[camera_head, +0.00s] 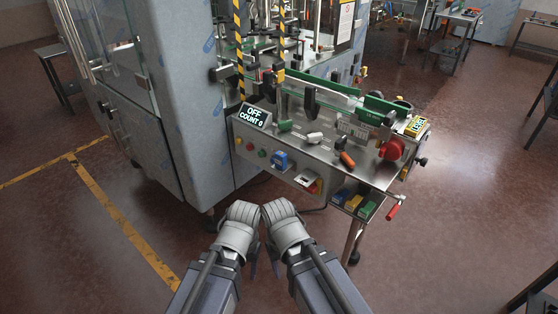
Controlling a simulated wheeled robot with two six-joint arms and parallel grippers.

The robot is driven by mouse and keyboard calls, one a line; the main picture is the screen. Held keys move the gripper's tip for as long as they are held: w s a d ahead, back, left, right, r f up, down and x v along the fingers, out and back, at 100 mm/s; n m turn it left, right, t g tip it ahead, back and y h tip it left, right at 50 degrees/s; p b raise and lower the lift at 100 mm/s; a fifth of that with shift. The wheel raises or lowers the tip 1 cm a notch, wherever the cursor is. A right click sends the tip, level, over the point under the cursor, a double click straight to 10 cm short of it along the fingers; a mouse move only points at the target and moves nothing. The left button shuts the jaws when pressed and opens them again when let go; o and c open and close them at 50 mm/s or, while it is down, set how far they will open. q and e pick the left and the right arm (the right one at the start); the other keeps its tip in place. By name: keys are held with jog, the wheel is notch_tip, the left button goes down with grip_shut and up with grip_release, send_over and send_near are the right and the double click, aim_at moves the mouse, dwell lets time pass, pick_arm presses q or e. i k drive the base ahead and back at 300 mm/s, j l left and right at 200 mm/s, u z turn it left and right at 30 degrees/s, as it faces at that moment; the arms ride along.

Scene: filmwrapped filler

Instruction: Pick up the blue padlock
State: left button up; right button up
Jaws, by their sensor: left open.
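A small blue block (340,197), probably the blue padlock, sits in a rack below the right end of the steel worktop, beside a yellow one (354,203) and a green one (367,210). Their details are too small to make out. My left gripper (252,267) is open at the lower middle, in front of the machine and well apart from the blue block. My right gripper (276,268) is beside it, mostly hidden by its own wrist; its jaws cannot be made out.
The worktop (375,172) carries loose small parts, an orange-handled item (347,159) and a red knob (391,149). A blue switch (280,161) is on the front panel. A red-handled lever (394,211) sticks out at the right.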

aim_at(281, 158)
jog(key=i+l+u, duration=0.1)
jog(key=l, duration=0.25)
jog(key=i+l+u, duration=0.1)
jog(key=i+l, duration=0.2)
jog(key=i+l+u, duration=0.1)
jog(key=l, duration=0.3)
jog(key=i, duration=0.05)
